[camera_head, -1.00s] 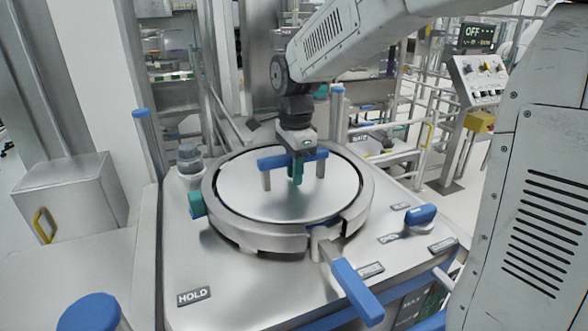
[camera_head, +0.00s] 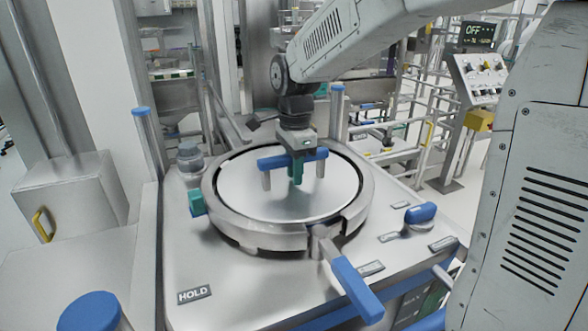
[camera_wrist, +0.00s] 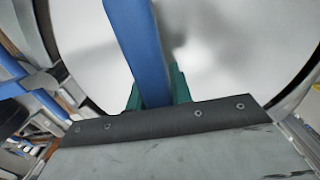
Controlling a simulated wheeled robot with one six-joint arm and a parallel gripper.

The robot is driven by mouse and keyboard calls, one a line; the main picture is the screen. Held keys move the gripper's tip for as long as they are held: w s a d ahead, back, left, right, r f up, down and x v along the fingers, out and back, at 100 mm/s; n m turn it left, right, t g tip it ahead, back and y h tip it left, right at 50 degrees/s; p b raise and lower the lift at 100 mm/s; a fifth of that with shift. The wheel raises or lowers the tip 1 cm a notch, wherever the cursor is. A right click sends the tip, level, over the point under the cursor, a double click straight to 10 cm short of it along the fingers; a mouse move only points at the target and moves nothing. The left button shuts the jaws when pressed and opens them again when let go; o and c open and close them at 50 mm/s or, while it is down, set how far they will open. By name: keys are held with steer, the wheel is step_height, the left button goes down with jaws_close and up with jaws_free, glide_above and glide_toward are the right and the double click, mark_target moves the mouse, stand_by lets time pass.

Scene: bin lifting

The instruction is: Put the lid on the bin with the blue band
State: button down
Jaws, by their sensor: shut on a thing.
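The lid (camera_head: 290,203) is a round, pale metal disc with a blue bar handle (camera_head: 270,162) on two posts. It lies level within a thick metal ring (camera_head: 262,238) on the workstation top, with a dark gap showing around its far edge. Whether it rests fully on a seat I cannot tell. My gripper (camera_head: 296,176) is above the lid, its green fingers shut on the handle. The wrist view shows the green fingers on both sides of the blue bar (camera_wrist: 140,45), over the lid (camera_wrist: 90,60). No bin with a blue band is clearly visible.
A lever with a blue grip (camera_head: 355,288) sticks out from the ring's front. A blue knob (camera_head: 420,213) stands at right, and blue-capped posts (camera_head: 148,140) stand behind. A HOLD plate (camera_head: 194,294) is at front left. A control panel (camera_head: 478,78) reads OFF.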

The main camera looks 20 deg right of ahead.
steer(key=c, duration=1.2)
jaws_free()
steer(key=shift+r, duration=0.1)
steer(key=shift+o, duration=0.2)
step_height(320, 180, up, 8)
steer(key=shift+f, duration=0.15)
steer(key=shift+s, duration=0.1)
steer(key=s+d+f+n, duration=0.1)
steer(key=s+f+n, duration=0.1)
steer(key=s+n, duration=0.7)
steer(key=s+d+f+n+t, duration=0.1)
steer(key=s+d+f+n, duration=0.1)
steer(key=s+n, duration=0.7)
steer(key=s+f, duration=0.1)
steer(key=s, duration=0.7)
steer(key=shift+s+f, duration=0.2)
steer(key=shift+s, duration=0.15)
